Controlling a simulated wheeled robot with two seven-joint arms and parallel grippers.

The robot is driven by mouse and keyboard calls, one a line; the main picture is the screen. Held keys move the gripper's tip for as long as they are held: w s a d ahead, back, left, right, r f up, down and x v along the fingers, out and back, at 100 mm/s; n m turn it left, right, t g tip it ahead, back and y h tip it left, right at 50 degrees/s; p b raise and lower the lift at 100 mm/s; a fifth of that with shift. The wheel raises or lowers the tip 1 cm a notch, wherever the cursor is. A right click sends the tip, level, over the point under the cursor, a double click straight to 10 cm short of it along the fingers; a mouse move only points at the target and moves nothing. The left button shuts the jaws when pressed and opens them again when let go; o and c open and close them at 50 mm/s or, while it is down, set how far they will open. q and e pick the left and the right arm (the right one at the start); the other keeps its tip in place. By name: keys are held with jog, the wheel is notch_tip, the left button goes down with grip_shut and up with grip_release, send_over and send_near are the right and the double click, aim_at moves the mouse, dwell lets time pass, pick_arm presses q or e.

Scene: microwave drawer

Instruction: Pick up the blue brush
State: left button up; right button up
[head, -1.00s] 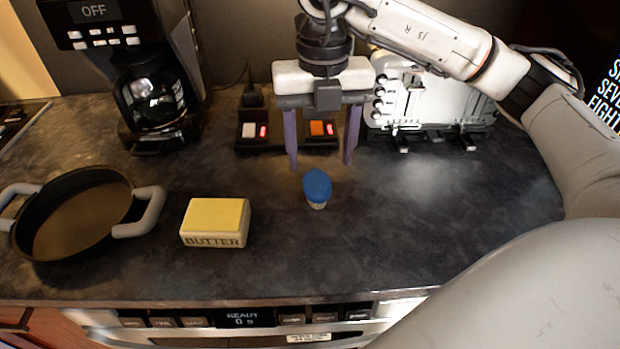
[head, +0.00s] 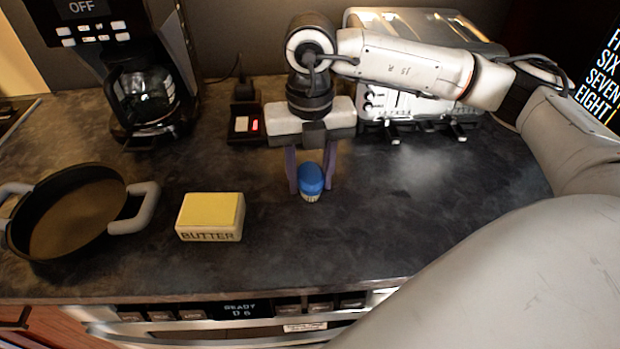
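The blue brush (head: 311,179) stands on the dark counter near the middle of the head view, with its blue part on top and pale bristles below. My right gripper (head: 311,186) points down over it, with one purple finger on each side. The fingers appear to touch the brush's sides, so the gripper looks shut on it. The brush's base seems to be still at counter level. My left gripper is not in view.
A yellow butter block (head: 211,216) lies left of the brush, and a dark pan (head: 68,215) is farther left. A coffee maker (head: 145,95) stands at the back left. A toaster (head: 425,75) is behind my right arm. The counter (head: 420,215) right of the brush is clear.

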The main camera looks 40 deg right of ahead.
aim_at(310, 172)
jog(key=c, duration=0.5)
jog(key=shift+o, duration=0.2)
notch_tip(310, 172, up, 10)
jog(key=shift+r+b, duration=0.1)
jog(key=shift+b, duration=0.25)
jog(key=o, duration=0.4)
jog(key=shift+c, duration=1.3)
